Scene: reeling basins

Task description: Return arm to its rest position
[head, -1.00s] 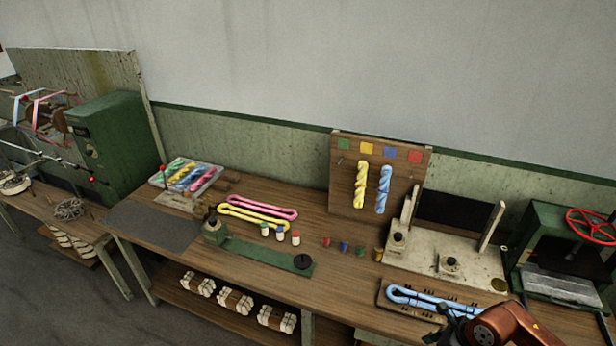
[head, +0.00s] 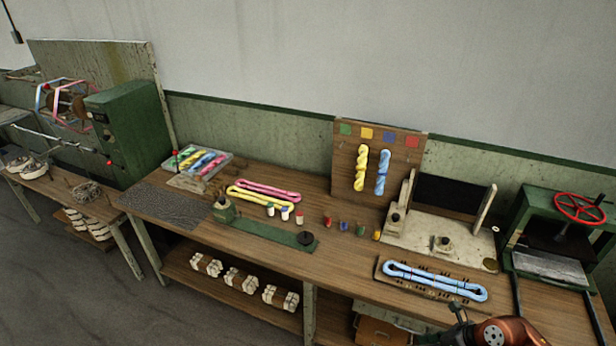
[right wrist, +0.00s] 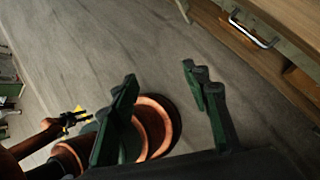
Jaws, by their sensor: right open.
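My right gripper (head: 462,332) is at the bottom right of the head view, low in front of the bench's front edge and partly cut off by the frame. It is apart from the blue skein (head: 434,281), which lies on a pegged wooden board (head: 388,280). In the right wrist view its two dark fingers (right wrist: 160,82) are spread with nothing between them, above the grey floor. An orange arm of mine with a small dark end (right wrist: 72,118), which looks like my left gripper, shows at the left of that view; its jaws are too small to read.
The wooden bench (head: 345,265) carries pink (head: 268,190) and yellow skeins (head: 255,199), a hook board (head: 343,170) and a green press (head: 525,225) with a red wheel. A drawer handle (right wrist: 255,30) is near my right gripper. The floor (right wrist: 130,35) is clear.

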